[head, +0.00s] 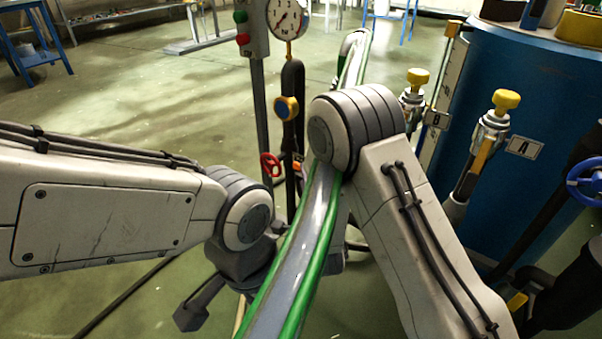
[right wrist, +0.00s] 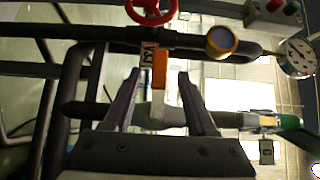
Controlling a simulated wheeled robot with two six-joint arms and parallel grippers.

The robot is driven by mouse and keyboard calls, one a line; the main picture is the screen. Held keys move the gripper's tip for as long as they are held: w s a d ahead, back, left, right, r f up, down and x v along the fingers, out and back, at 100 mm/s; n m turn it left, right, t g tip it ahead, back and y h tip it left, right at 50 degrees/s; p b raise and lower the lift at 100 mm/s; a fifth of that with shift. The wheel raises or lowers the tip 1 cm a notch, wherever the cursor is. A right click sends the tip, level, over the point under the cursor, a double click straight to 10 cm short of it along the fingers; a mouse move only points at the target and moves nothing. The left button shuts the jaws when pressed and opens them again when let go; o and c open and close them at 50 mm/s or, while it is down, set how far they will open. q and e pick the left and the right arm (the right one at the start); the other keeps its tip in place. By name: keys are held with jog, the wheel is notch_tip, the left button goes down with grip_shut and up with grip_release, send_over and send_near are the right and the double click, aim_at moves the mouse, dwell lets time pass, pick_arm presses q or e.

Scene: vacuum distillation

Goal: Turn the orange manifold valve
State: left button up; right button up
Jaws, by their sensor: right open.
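The orange manifold valve (head: 298,167) shows as a small patch in the head view, beside the red handwheel (head: 270,165) on the dark pipework. In the right wrist view its orange handle (right wrist: 160,74) lies between the fingers of my right gripper (right wrist: 158,75). These fingers are open, with a gap on each side of the handle. In the head view my right arm and the green-edged hose hide most of the right gripper. The dark end of my left arm, with my left gripper (head: 190,312), hangs at the lower left, away from the valve; its fingers are unclear.
A green-edged hose (head: 318,215) crosses the middle of the head view. A pressure gauge (head: 287,18) and a yellow-rimmed dial (head: 287,108) stand above the valve. A blue drum (head: 535,80) with yellow-knobbed fittings (head: 506,101) is at the right. Open floor lies at the left.

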jog(key=w, duration=0.1)
jog(key=w+b, duration=0.1)
jog(key=w, duration=0.3)
jog(key=shift+a, duration=0.4)
grip_shut()
jog(key=shift+s, duration=0.1)
dwell(0.9)
